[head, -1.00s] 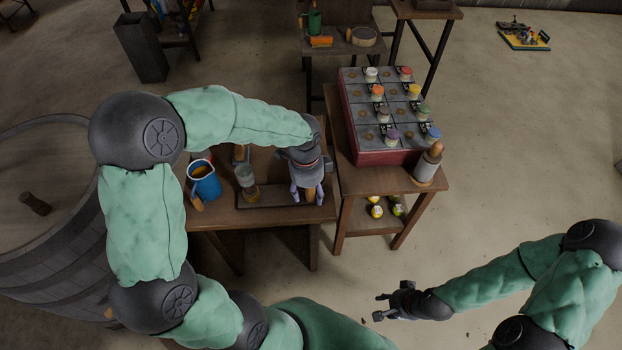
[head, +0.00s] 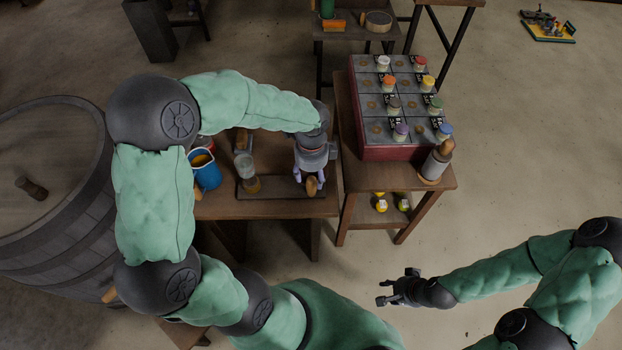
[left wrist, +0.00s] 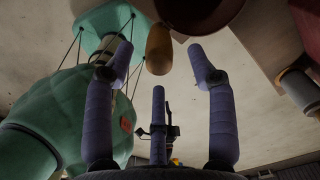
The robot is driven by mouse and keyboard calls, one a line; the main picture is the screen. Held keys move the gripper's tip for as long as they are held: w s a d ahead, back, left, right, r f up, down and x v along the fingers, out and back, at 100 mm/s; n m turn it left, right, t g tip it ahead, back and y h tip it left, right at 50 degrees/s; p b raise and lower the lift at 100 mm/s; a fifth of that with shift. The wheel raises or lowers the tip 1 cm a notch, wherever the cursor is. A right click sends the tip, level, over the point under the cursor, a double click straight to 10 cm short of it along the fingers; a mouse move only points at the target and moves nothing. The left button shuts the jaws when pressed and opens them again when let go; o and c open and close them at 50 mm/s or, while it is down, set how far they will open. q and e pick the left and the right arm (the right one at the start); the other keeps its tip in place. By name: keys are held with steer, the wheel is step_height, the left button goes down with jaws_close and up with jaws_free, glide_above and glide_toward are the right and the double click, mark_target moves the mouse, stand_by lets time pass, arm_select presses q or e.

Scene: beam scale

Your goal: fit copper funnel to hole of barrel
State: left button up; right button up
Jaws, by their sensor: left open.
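The large dark wooden barrel (head: 62,232) stands at the far left of the head view, with a brown peg-like piece (head: 31,187) upright on its lid. No copper funnel can be made out for certain. My left gripper (head: 310,181) is open, low at the workbench's right front. A small rounded brown piece (head: 312,187) shows at its fingertips; the left wrist view has a brown rounded piece (left wrist: 158,48) between the spread fingers, and contact cannot be told. My right gripper (head: 386,290) is over the floor at lower right, empty, fingers apart.
On the workbench (head: 230,208) are a blue jug (head: 207,175), a glass vessel (head: 246,173) and a dark tray (head: 275,192). To the right, a side table (head: 350,215) carries a red-sided box (head: 395,152) of several capped jars and a grey, brown-topped bottle (head: 435,165).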

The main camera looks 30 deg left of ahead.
arm_select(q)
step_height(320, 180, down, 5)
steer(key=shift+s+a+r+b, duration=0.1)
steer(key=shift+a+r+b, duration=0.05)
steer(key=shift+b, duration=0.65)
jaws_close()
steer(key=shift+r, duration=0.1)
